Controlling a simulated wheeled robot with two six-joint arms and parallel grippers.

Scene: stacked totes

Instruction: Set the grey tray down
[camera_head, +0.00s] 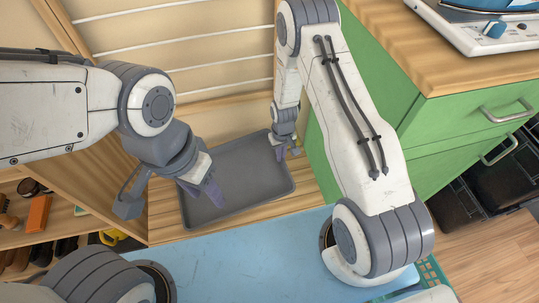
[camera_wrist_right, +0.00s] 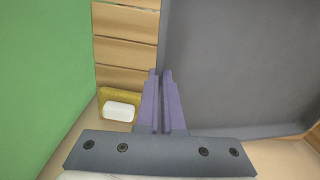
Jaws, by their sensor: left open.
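The grey tray (camera_head: 240,178) is a shallow rectangle with a raised rim, lying level and empty over a wooden surface between cabinets. Whether it touches the wood or hangs just above it is hard to tell. My left gripper (camera_head: 207,195) is open at the tray's left side, its purple fingers spread and hiding part of it. My right gripper (camera_head: 281,153) is at the opposite, right side. In the right wrist view its fingers (camera_wrist_right: 160,75) are close together in line with the tray's side wall (camera_wrist_right: 163,45), and seem shut on it. The tray floor (camera_wrist_right: 230,70) fills the right of that view.
A green drawer cabinet (camera_head: 400,110) stands close to the right. A small yellow holder (camera_wrist_right: 104,97) with a white block (camera_wrist_right: 118,110) is beside my right fingers. A blue surface (camera_head: 230,260) lies in front. A left shelf holds an orange box (camera_head: 39,213).

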